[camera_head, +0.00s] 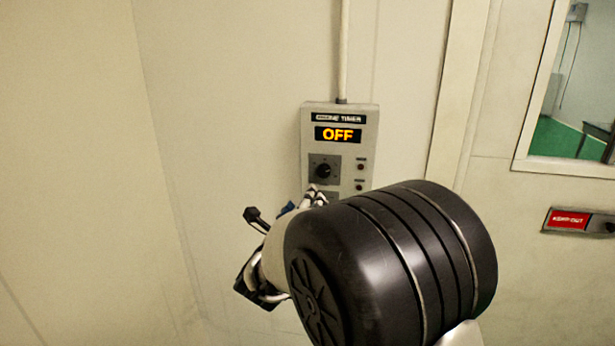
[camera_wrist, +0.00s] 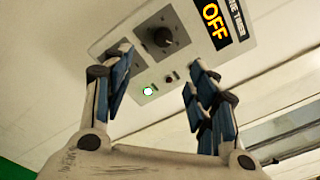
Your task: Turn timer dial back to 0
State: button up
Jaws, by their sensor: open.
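The timer box (camera_head: 349,115) is a light grey panel on the wall, and its display (camera_head: 338,135) reads OFF in orange. The black timer dial (camera_head: 323,171) sits on a dark square plate below the display. In the wrist view the dial (camera_wrist: 161,38) shows beyond the fingers, and the display (camera_wrist: 216,22) is at the top right. My gripper (camera_wrist: 158,85) is open and empty, its two blue-padded fingers apart, with the dial ahead between and above them. In the head view my wrist hides most of the gripper, just below the panel.
Two small buttons (camera_head: 360,167) sit right of the dial. A green light (camera_wrist: 148,91) glows on the panel. A conduit (camera_head: 343,50) runs up from the box. A red sign (camera_head: 568,219) and a window (camera_head: 575,100) are at the right. The left wall is bare.

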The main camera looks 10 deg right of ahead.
aim_at(323, 173)
jog(key=shift+m+h, duration=0.3)
jog(key=x, duration=1.7)
jog(key=shift+w+d, duration=0.2)
jog(key=shift+c, duration=0.4)
jog(key=c, duration=1)
jog(key=shift+f, duration=0.1)
